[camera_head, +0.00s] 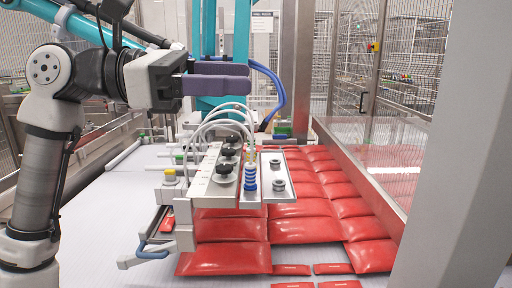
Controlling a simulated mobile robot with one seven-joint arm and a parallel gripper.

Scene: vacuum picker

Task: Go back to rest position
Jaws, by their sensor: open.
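My gripper (218,78) shows at the upper left of the view, on the end of my grey and black arm. Its purple fingers point to the right, with no object seen between them. It is held in the air above and behind the metal vacuum picker head (212,172), apart from it as far as I can see. The picker head carries black knobs, a blue and white ribbed cup and clear hoses. It sits over red packs (306,229) lying in rows on the white belt.
A clear side guard (365,160) runs along the right of the belt, with a wide grey post (450,150) in front. A teal column (240,35) with a blue hose (276,95) stands behind the picker. The white belt (95,225) is bare at left.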

